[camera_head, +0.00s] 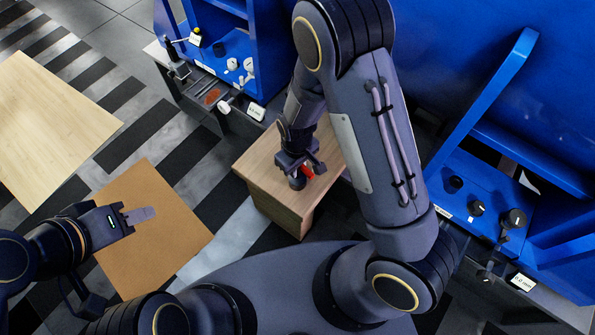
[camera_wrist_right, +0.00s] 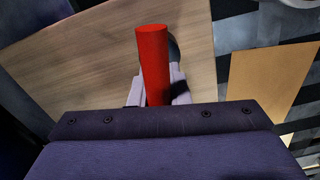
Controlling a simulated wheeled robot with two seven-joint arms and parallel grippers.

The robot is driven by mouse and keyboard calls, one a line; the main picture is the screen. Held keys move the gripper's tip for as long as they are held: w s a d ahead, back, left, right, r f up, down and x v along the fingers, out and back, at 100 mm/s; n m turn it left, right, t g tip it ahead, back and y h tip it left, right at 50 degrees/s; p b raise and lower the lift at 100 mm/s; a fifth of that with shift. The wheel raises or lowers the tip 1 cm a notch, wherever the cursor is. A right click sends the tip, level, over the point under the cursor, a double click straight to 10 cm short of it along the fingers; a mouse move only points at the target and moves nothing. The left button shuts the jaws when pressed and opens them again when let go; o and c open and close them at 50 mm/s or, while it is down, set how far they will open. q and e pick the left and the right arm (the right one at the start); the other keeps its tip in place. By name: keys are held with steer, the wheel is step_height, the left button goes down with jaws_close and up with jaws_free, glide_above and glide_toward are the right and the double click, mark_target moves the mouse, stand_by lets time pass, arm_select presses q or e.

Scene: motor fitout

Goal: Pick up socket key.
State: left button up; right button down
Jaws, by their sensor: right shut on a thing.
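The socket key has a red cylindrical handle (camera_wrist_right: 153,60), which stands up between the fingers of my right gripper (camera_wrist_right: 158,92) in the right wrist view. In the head view a bit of its red (camera_head: 307,170) shows at my right gripper (camera_head: 303,174), which is shut on it over the small wooden table. The key's lower end is mostly hidden by the gripper.
The small wooden table (camera_head: 258,170) has clear space around my right gripper. Blue machine frames with knobs (camera_head: 477,208) stand at the back and right. A pale wooden top (camera_head: 45,125) lies at far left, and the brown board (camera_head: 165,245) is bare.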

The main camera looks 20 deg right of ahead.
stand_by(0.3)
steer(key=shift+r, duration=0.6)
step_height(320, 180, up, 2)
steer(key=shift+r+p, duration=0.25)
steer(key=shift+p, duration=0.5)
steer(key=s+a+r+p, duration=0.4)
steer(key=s+a+r, duration=0.4)
steer(key=a, duration=0.3)
steer(key=shift+s+r, duration=0.35)
steer(key=shift+r, duration=0.3)
